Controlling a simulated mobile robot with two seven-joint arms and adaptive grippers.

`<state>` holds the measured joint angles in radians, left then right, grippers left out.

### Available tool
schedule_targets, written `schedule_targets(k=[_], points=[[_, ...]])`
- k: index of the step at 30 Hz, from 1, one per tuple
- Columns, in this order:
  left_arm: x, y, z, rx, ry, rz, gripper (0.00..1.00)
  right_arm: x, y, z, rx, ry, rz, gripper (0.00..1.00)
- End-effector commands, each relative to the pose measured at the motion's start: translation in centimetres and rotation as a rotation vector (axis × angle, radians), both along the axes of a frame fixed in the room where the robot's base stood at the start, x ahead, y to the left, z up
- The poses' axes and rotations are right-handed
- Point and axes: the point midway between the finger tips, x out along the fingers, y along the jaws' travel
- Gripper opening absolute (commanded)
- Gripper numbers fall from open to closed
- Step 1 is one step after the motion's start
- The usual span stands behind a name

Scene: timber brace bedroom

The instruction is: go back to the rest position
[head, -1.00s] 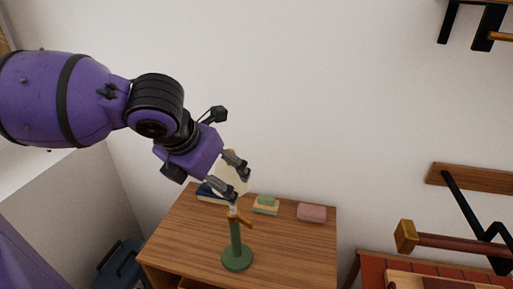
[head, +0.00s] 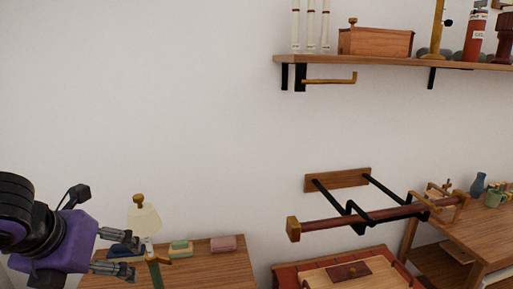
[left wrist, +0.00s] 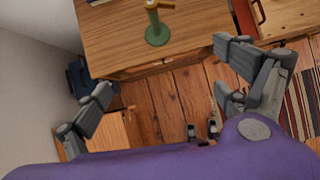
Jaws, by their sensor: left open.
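My left gripper (head: 133,258) is at the lower left of the head view, open and empty. Its fingers point right, close in the picture to a green stand (head: 155,272) with a brass-coloured arm. In the left wrist view, the open fingers (left wrist: 163,68) spread wide with nothing between them over the wooden floor. The green stand (left wrist: 156,33) stands upright on the wooden desk (left wrist: 115,45), beyond the fingers and apart from them. My right gripper is in neither view.
A cream-shaded lamp (head: 144,218), a green-and-yellow block (head: 180,248) and a pink block (head: 223,243) stand along the desk's back. A wall rack (head: 372,217) juts out at right, below a loaded shelf (head: 400,64). The wall at upper left is bare.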

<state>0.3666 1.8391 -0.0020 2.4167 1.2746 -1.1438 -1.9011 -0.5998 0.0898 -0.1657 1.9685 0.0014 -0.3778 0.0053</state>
Motion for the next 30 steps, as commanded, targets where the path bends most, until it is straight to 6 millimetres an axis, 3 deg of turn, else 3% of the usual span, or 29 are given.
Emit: schedule_targets(k=[4,8,11,15,20,23,30], points=[[3.7,0.1,1.7,-0.191,-0.148,0.205,0.92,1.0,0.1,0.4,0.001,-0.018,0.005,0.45],[6.5,0.1,0.9,-0.452,-0.231,0.395,0.92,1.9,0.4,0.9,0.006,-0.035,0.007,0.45],[8.1,0.5,-1.5,-0.695,-0.26,0.571,0.92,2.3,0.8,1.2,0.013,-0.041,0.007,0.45],[8.7,1.3,-7.0,-1.024,-0.249,0.829,0.92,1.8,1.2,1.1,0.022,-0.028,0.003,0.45],[6.7,1.8,-15.0,-1.341,-0.2,1.128,0.92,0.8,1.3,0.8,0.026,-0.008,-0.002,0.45],[4.1,1.6,-20.2,-1.501,-0.164,1.312,0.92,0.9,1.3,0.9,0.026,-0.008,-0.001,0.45],[-5.3,-1.5,-32.1,-1.768,-0.088,1.745,0.92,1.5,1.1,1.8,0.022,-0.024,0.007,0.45]])
